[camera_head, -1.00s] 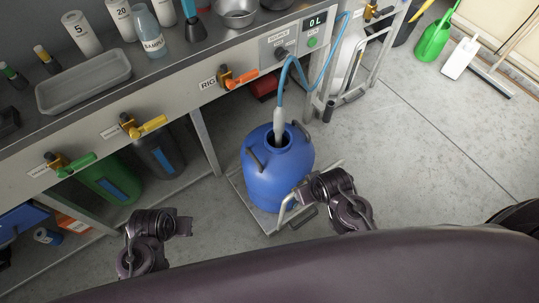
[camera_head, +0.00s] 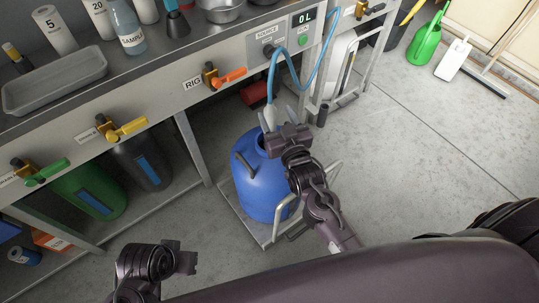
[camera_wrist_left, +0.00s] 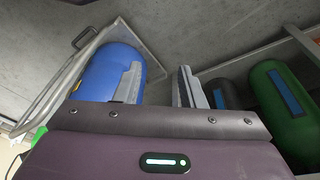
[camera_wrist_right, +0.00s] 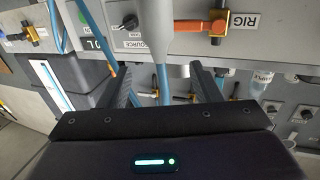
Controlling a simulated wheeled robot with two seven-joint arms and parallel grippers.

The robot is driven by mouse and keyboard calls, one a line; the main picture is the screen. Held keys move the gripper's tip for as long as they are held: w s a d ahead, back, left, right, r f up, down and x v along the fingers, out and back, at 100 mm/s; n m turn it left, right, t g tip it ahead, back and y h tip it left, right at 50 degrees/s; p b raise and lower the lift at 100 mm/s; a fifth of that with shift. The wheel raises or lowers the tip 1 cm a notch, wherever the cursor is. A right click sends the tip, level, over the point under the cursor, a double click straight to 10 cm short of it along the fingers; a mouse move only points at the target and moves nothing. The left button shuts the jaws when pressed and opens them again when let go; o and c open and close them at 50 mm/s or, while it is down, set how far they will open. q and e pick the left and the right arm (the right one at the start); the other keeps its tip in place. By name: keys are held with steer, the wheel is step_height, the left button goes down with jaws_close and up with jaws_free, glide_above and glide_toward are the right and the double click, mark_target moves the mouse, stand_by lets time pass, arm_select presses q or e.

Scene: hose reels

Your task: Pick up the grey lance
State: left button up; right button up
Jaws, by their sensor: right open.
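The grey lance (camera_head: 267,118) stands upright with its lower end in the mouth of the blue drum (camera_head: 252,184), and a blue hose runs up from its top. My right gripper (camera_head: 279,114) is right beside the lance, above the drum's mouth. In the right wrist view the lance (camera_wrist_right: 161,45) shows in the gap between the two open fingers (camera_wrist_right: 164,80), with no finger visibly closed on it. Its lower end is hidden by the drum and gripper. My left gripper (camera_head: 190,258) is open and empty at the lower left; the drum also shows in its wrist view (camera_wrist_left: 98,78).
The drum stands on a low metal trolley (camera_head: 243,225) with a bent handle. The workbench front (camera_head: 150,95) carries a RIG valve with an orange handle (camera_head: 229,77) and a display reading 0 L (camera_head: 303,19).

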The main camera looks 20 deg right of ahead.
mark_target(273, 122)
step_height(273, 122, down, 6)
steer(key=shift+r+b, duration=0.1)
steer(key=shift+b, duration=0.6)
steer(key=shift+w+r, duration=0.1)
steer(key=shift+w, duration=0.4)
steer(key=w+b, duration=0.1)
steer(key=w, duration=0.4)
steer(key=shift+w+a, duration=0.1)
steer(key=shift+w, duration=0.7)
arm_select(q)
steer(key=d, duration=0.1)
steer(key=w+d+t+h, duration=0.1)
steer(key=d+f+t, duration=0.1)
steer(key=shift+w+d+m, duration=0.3)
steer(key=shift+w+d, duration=0.05)
steer(key=shift+d, duration=0.05)
steer(key=shift+s, duration=0.1)
arm_select(e)
jaws_close()
